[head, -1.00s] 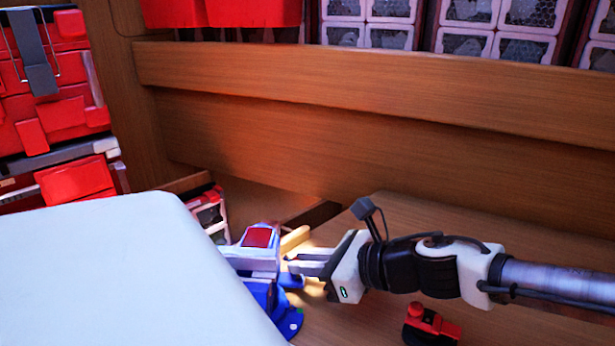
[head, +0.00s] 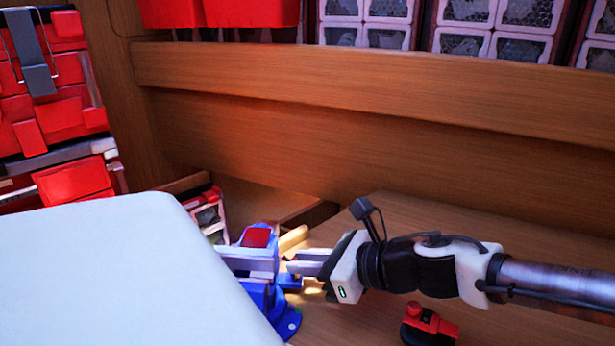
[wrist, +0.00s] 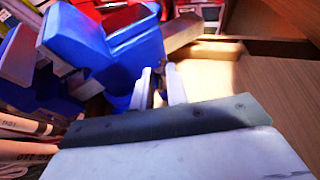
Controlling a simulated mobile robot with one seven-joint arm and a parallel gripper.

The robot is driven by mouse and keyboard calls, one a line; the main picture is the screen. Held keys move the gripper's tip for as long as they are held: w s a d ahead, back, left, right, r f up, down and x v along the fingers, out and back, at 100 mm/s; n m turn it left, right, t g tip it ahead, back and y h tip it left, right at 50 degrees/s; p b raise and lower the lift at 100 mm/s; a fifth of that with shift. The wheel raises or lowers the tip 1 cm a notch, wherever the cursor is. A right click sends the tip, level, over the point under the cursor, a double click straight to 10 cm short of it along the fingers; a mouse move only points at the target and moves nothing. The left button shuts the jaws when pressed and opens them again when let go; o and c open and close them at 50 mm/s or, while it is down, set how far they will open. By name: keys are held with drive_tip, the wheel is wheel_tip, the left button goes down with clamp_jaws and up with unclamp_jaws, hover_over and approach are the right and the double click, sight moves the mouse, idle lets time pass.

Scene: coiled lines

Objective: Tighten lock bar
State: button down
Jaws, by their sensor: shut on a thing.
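A blue vise (head: 262,290) with a red patch on top and grey jaws stands on the wooden bench, partly behind a white surface. It also fills the upper left of the wrist view (wrist: 85,45). My gripper (head: 290,268) reaches in from the right, its fingers at the vise's right side. In the wrist view my two pale fingers (wrist: 159,80) are close together, with their tips against the vise. They are shut on the vise's lock bar, which is mostly hidden by the fingers and the vise body.
A white rounded surface (head: 110,270) covers the lower left. A small red and black object (head: 430,325) lies below my arm. Red cases (head: 55,110) stack at the left. A wooden ledge (head: 350,90) runs behind.

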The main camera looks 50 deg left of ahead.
drive_tip(key=shift+s+d+f, duration=0.1)
drive_tip(key=shift+s+f, duration=0.05)
drive_tip(key=shift+s, duration=0.2)
drive_tip(key=c, duration=1.3)
unclamp_jaws()
drive_tip(key=shift+o, duration=0.2)
drive_tip(key=shift+w, duration=0.1)
drive_tip(key=shift+w+d+r, duration=0.3)
drive_tip(key=shift+w+d, duration=0.05)
drive_tip(key=b+v, duration=0.2)
drive_tip(key=v, duration=1)
drive_tip(key=shift+d+r, duration=0.2)
drive_tip(key=shift+d, duration=0.1)
drive_tip(key=shift+w, duration=0.1)
